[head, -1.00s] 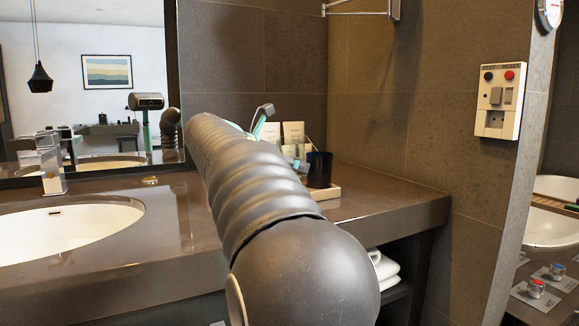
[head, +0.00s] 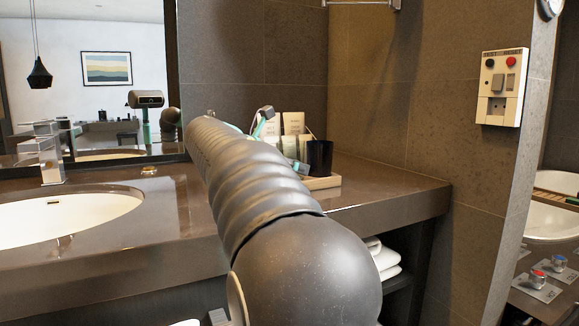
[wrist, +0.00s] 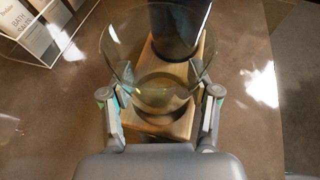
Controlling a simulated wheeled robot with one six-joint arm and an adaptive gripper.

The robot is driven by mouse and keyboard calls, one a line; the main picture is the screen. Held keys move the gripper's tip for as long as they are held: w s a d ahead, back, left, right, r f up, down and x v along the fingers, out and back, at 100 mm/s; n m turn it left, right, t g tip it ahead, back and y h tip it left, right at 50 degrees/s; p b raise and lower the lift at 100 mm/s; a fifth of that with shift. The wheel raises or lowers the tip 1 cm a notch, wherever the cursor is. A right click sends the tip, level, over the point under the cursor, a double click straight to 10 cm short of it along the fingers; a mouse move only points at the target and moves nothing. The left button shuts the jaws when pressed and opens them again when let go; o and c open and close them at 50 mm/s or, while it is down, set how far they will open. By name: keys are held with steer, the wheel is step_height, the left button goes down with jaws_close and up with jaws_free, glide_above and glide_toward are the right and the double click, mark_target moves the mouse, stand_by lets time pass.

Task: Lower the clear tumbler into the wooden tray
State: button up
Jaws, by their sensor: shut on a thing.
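The clear tumbler (wrist: 122,55) is between the fingers of my gripper (wrist: 160,95) in the wrist view, with its wide rim toward the camera. My gripper is shut on it. The wooden tray (wrist: 200,62) shows behind and through the glass, so the tumbler is over the tray. I cannot tell whether its base touches the tray. In the head view the tray (head: 326,183) sits on the counter at the back, partly behind my arm. My arm hides most of the gripper and tumbler there.
A black cup (head: 318,158) stands in the tray, close beside the tumbler in the wrist view (wrist: 182,22). A clear holder with bath salts packets (wrist: 35,30) is at the left. The counter (head: 390,192) is clear to the right. A sink basin (head: 60,222) lies left.

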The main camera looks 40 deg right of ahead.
steer(key=o, duration=1.7)
steer(key=v, duration=1.2)
steer(key=shift+a, duration=0.1)
